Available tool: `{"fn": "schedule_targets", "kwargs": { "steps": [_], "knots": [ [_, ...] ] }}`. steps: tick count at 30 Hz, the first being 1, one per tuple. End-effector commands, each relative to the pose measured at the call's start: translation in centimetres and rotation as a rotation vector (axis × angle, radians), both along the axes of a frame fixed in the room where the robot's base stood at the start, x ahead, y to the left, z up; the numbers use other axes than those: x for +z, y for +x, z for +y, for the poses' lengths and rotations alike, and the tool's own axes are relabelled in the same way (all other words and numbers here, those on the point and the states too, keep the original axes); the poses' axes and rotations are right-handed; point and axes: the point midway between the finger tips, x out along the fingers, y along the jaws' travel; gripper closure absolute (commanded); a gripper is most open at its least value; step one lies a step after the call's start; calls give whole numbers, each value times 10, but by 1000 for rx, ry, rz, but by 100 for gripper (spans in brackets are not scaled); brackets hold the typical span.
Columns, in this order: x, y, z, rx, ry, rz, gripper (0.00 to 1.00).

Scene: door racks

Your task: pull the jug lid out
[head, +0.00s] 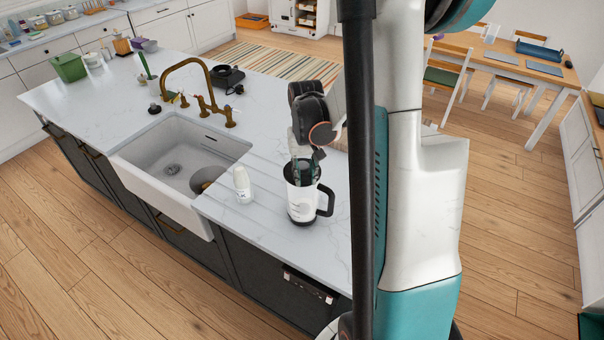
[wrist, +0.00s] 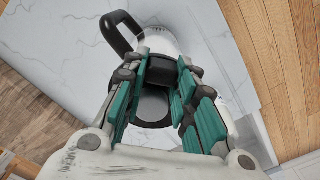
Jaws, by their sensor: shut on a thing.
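The white jug (head: 302,207) stands upright near the edge of the white counter, its black handle on the right. In the wrist view the jug (wrist: 165,42) and its handle (wrist: 119,32) show beyond the fingers. My gripper (head: 301,180) reaches down into the jug's mouth from above. In the wrist view my gripper (wrist: 161,92) is shut on the dark jug lid (wrist: 162,68), which shows between the green-padded fingers. The fingers hide part of the lid and the rim, so I cannot tell whether the lid is fully seated.
A small white bottle (head: 242,184) stands just left of the jug. The sink (head: 180,160) and brass tap (head: 207,88) lie further left. The counter (head: 262,222) is bare in front of the jug, up to its front edge.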

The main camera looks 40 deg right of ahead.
Motion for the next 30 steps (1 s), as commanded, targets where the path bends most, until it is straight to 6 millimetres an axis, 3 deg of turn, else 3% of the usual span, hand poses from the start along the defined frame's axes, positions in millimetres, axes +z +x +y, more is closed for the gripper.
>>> {"fn": "schedule_targets", "kwargs": {
  "steps": [19, 30],
  "knots": [
    [32, 0, 0, 0, -1, -2, 100],
    [34, 1, 0, 0, -1, -2, 100]
  ]
}}
